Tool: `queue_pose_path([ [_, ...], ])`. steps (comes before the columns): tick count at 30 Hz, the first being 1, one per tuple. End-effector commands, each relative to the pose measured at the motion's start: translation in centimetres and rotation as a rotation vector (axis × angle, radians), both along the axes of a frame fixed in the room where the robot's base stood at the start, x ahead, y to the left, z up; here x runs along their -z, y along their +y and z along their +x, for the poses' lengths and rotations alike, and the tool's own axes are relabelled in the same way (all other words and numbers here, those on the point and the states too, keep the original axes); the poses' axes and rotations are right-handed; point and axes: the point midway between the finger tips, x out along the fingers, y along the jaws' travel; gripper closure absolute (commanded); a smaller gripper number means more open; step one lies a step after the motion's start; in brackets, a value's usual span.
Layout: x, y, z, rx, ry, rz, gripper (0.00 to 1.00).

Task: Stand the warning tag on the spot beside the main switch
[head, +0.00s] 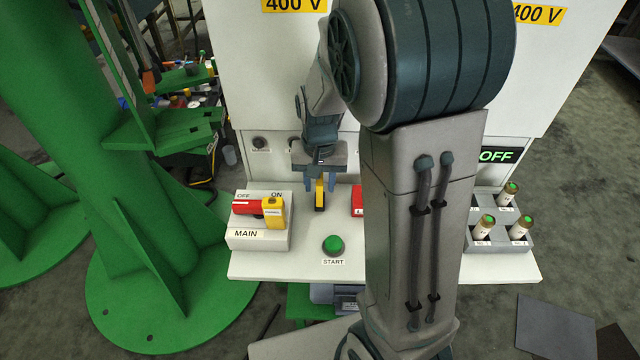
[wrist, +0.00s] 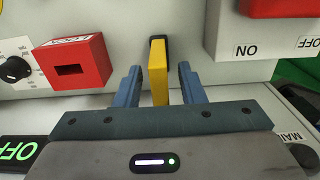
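The warning tag appears to be the thin yellow piece with a black back (head: 319,197), upright on the white desk to the right of the main switch. In the wrist view the tag (wrist: 158,72) stands between the fingers of my gripper (wrist: 160,88), with a visible gap on both sides. My gripper (head: 320,184) is open around it, pointing down. The main switch (head: 260,234) is a light box marked MAIN, with a red handle and a yellow padlock-like piece (head: 274,213) at its ON side. The tag's base and face are hard to see.
A red block with a slot (wrist: 78,66) stands on the tag's other side, partly hidden by my arm in the head view. A green START button (head: 333,244) is in front. A grey rack (head: 517,240) with several green-topped cylinders is at the right.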

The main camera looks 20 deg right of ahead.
Motion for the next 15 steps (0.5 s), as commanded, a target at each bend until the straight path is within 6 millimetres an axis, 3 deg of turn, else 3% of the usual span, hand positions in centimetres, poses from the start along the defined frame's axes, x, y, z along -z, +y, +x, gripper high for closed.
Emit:
queue_pose_path([
  [9, -7.3, 0.0, 0.1, 0.0, -0.005, 0.0, 0.64],
  [15, -9.8, 0.0, 0.0, 0.0, -0.002, 0.0, 0.64],
])
